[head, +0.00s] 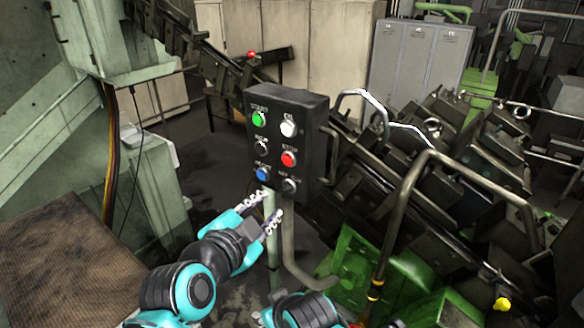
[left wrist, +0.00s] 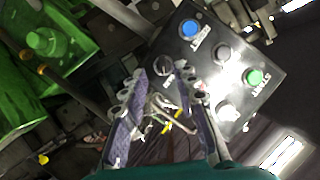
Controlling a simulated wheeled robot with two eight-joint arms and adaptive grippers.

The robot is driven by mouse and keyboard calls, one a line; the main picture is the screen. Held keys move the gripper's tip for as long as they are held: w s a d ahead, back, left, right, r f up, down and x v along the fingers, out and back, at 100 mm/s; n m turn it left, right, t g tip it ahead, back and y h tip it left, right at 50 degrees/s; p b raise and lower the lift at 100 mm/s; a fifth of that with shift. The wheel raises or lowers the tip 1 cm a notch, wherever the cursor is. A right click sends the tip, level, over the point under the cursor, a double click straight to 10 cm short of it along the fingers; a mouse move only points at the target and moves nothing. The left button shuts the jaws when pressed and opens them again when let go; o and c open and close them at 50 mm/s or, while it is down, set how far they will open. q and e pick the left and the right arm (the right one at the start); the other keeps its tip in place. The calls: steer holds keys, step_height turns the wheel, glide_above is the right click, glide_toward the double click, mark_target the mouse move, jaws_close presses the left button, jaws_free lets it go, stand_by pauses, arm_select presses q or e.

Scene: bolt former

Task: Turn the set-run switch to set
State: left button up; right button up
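The set-run switch (head: 289,186) is the small dark knob at the lower right of the black control box (head: 316,150), under the red button. In the left wrist view the dark knob (left wrist: 163,68) shows just beyond the fingertips, between them. Which way it points is too small to tell. My left gripper (head: 272,204) is open and empty, just below and in front of the box's lower edge. Its two fingers (left wrist: 168,82) stand apart in the left wrist view, and the knob appears apart from them. My right gripper is not in view.
The box also carries a green button (head: 259,119), a white button (head: 288,129), a red button (head: 288,158) and a blue button (head: 262,174). A bent metal handrail (head: 400,215) and green machinery (head: 350,268) stand to the right. Grey lockers (head: 415,60) are behind.

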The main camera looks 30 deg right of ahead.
mark_target(284, 191)
arm_select(q)
steer(key=x, duration=0.2)
steer(key=p+x, duration=0.1)
steer(key=x, duration=0.1)
steer(key=d+r+x, duration=0.1)
steer(key=x, duration=0.2)
steer(key=shift+s, duration=0.2)
steer(key=shift+s+a+r, duration=0.1)
steer(key=shift+s+a, duration=0.25)
steer(key=shift+a, duration=0.1)
steer(key=shift+w+d, duration=0.15)
steer(key=shift+d, duration=0.1)
jaws_close()
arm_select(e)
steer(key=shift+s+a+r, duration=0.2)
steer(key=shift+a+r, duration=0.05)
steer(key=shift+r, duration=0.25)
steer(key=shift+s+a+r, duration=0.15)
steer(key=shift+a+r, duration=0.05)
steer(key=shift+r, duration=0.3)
